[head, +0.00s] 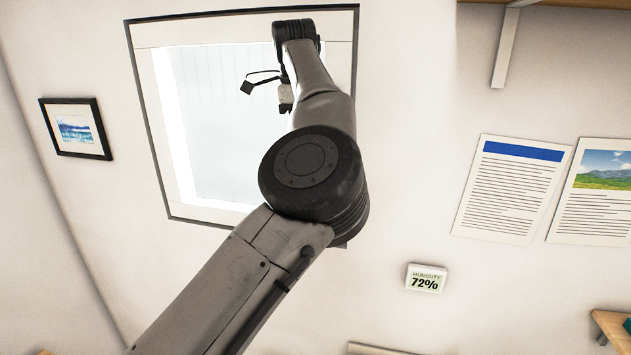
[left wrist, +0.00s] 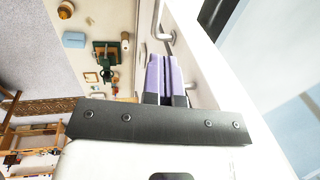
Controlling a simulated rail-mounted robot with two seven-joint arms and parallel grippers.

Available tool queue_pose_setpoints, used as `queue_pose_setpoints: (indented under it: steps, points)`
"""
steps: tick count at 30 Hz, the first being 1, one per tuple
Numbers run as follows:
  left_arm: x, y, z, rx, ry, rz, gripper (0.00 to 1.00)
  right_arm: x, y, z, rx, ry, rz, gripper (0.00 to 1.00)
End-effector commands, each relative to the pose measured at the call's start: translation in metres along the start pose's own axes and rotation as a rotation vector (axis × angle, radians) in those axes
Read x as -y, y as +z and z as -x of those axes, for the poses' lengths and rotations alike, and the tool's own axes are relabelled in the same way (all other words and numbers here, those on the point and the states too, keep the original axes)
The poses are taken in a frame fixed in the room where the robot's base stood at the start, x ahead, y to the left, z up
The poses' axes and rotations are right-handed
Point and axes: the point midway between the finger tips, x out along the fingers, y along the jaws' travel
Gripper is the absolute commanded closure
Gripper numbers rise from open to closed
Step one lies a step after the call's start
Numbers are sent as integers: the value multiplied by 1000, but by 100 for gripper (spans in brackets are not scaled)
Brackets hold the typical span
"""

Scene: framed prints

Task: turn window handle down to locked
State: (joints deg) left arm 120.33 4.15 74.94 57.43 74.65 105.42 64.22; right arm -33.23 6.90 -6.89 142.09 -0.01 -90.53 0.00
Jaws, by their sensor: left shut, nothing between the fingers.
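The window (head: 215,120) has a bright pane inside a white sash and a dark outer frame; it fills the upper middle of the head view. My left arm crosses in front of its right side and hides part of it. In the left wrist view, a grey metal window handle (left wrist: 161,28) stands out from the white window frame (left wrist: 208,55), just beyond my fingertips. My left gripper (left wrist: 164,60) has its two purple fingers together, with nothing between them. Its tips appear close to the handle; contact cannot be told. In the head view the handle is not discernible. My right gripper is not in view.
A small framed picture (head: 76,128) hangs left of the window. A shelf bracket (head: 506,45) sticks out at the upper right.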

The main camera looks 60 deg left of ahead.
Motion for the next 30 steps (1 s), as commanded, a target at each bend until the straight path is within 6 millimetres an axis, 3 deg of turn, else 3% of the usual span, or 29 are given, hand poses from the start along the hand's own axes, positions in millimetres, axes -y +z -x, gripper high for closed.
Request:
queue_pose_setpoints:
  steps: [11,16,30]
  points:
    - [-1,-2,2,-10,2,-2,100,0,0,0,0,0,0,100]
    - [-1,-2,-7,-9,4,-1,100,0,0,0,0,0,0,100]
    - [-1,-2,-87,-7,5,0,100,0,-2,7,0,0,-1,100]
